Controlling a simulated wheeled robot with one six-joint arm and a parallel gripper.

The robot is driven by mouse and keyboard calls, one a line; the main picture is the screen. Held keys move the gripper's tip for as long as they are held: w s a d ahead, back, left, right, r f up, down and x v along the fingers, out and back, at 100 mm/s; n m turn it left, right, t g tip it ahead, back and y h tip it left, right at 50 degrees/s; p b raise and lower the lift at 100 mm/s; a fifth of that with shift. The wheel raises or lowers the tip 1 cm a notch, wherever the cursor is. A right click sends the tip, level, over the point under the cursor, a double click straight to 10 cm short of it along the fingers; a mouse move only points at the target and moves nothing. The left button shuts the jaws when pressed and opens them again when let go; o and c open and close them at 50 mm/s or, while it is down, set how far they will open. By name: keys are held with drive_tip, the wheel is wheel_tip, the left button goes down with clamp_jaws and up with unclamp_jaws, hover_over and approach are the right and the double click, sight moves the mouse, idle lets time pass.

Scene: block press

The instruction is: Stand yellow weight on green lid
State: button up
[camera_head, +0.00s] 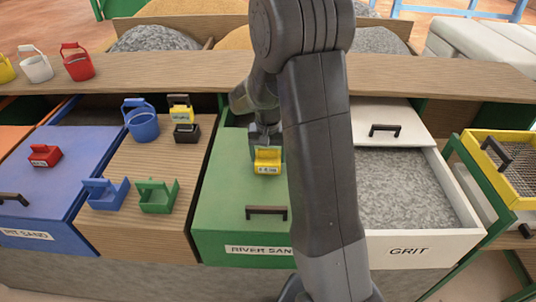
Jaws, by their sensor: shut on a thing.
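My gripper (264,139) points down over the green lid and is shut on the yellow weight (267,161). The yellow weight is upright, a small block with dark marks on its front. It is at or just above the lid surface; I cannot tell whether it touches. The green lid (225,205) covers the bin labelled "RIVER SAN…", its right part hidden by my arm. A dark handle (266,212) is on the lid in front of the weight. Another yellow block (180,108) stands on the wooden board to the left, behind a black block (187,133).
A red weight (45,155) sits on the blue lid (65,190). The grit bin (405,195) at right is partly open.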

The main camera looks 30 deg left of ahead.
sight(268, 149)
drive_tip(key=o, duration=1)
drive_tip(key=shift+f, duration=0.2)
drive_tip(key=o, duration=0.4)
drive_tip(key=shift+r, duration=0.2)
wheel_tip(268, 149, up, 12)
drive_tip(key=shift+r, duration=0.1)
wheel_tip(268, 149, down, 13)
drive_tip(key=shift+r, duration=2.15)
